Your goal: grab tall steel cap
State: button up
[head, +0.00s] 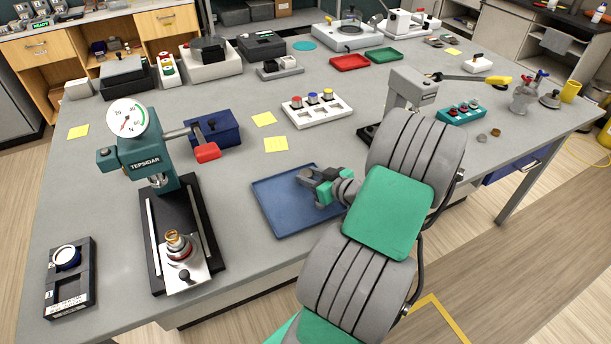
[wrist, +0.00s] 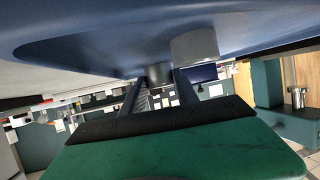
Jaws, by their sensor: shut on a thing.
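My gripper (head: 314,184) is low over the blue tray (head: 274,218) in the head view, near its right side. In the wrist view the tray (wrist: 90,45) fills the top of the picture. My two fingers close on a small grey steel cap (wrist: 159,74) at their tips, right at the tray's surface. A second, lighter and wider steel cylinder (wrist: 195,47) is against the tray, nearer the camera and beside the right finger. In the head view my gripper hides most of the held cap. I cannot tell whether it is lifted clear.
A press with a dial gauge (head: 127,118) stands to the left, its red-tipped lever (head: 206,152) reaching toward the tray. A grey stand (head: 410,88) is behind my arm. A white block with coloured caps (head: 317,109) lies behind the tray. Bare table surrounds the yellow notes (head: 276,144).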

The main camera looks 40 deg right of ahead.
grip_shut()
jog(key=shift+r, duration=0.1)
